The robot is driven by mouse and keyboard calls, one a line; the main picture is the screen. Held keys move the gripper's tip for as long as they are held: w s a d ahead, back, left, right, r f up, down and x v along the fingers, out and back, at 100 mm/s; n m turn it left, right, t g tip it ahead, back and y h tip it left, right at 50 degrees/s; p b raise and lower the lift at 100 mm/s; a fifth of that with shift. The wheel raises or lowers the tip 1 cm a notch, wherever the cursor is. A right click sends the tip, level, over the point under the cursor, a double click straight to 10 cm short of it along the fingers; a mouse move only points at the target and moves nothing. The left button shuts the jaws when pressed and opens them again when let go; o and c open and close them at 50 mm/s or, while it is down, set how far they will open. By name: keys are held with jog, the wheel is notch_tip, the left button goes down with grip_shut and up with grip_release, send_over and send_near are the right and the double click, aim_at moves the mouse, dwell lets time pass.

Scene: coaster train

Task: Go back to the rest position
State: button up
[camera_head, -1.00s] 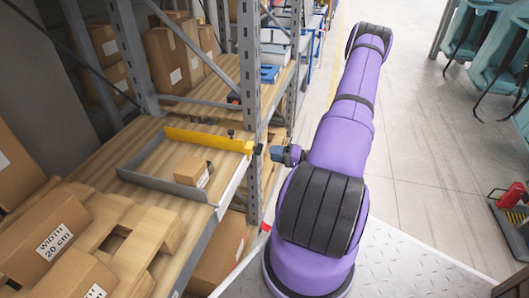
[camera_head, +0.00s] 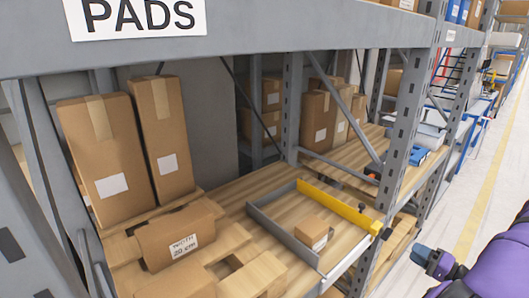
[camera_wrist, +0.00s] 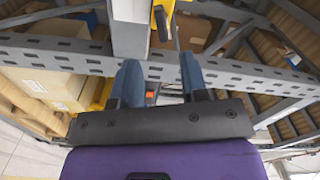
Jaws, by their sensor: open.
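My gripper (camera_head: 424,256) shows at the lower right of the head view, with part of my purple arm at the picture's right edge. It is in the aisle beside the rack, to the right of the shelf tray and apart from it. In the wrist view its two blue fingers (camera_wrist: 160,78) are spread apart with nothing held between them. Most of my arm is out of the head view.
A grey tray with a yellow side (camera_head: 340,206) lies on the wooden shelf, holding a small cardboard box (camera_head: 312,231). Tall cartons (camera_head: 105,150) stand at the left. A rack upright (camera_head: 405,125) is near my gripper. The aisle floor (camera_head: 485,150) at right is clear.

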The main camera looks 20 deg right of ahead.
jog(key=w+a+r+n+g+y, duration=0.2)
jog(key=w+a+r+n+g, duration=0.15)
jog(key=a+r+g, duration=0.6)
jog(key=w+a+r+n+g+y, duration=0.1)
jog(key=w+a+r+n+g, duration=0.3)
jog(key=a+r, duration=0.95)
jog(key=s+a+r+n+t+h, duration=0.1)
jog(key=s+a+r+h, duration=0.4)
jog(key=s+r, duration=0.3)
jog(key=s+a+r+n+t+h, duration=0.1)
jog(key=s+a+r+h, duration=0.3)
jog(key=r, duration=0.9)
jog(key=s+a, duration=0.2)
jog(key=s, duration=0.2)
jog(key=shift+a+r+h, duration=0.3)
jog(key=shift+h, duration=0.1)
